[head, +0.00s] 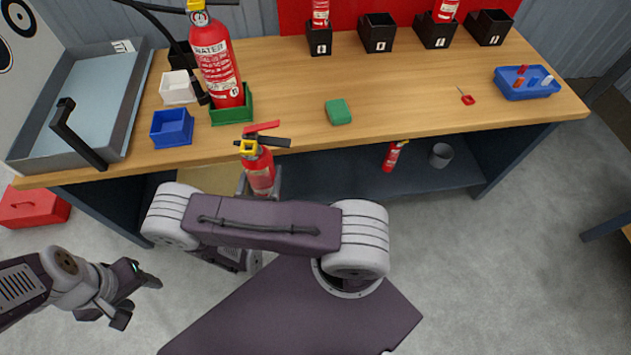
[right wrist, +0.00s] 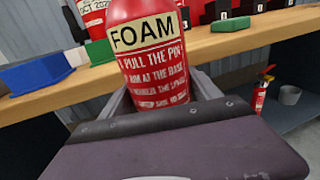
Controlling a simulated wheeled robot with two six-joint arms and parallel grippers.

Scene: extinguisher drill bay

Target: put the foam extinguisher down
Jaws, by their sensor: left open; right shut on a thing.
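The foam extinguisher (head: 260,172) is red with a yellow and black valve head and a red lever. It is upright in front of the bench's front edge, and my arm hides its lower part in the head view. In the right wrist view its FOAM label (right wrist: 145,35) faces the camera. My right gripper (right wrist: 160,100) is shut around the extinguisher's body; its fingers show on both sides. In the head view my own arm mostly hides that gripper. My left gripper (head: 138,292) is open and empty over the floor at lower left.
The wooden bench (head: 420,110) holds a water extinguisher (head: 215,60) in a green tray (head: 231,115), a blue bin (head: 172,128), a green block (head: 338,112), a metal tray (head: 85,95) and black holders (head: 377,33). A small extinguisher (head: 393,155) and grey cup (head: 440,155) stand below.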

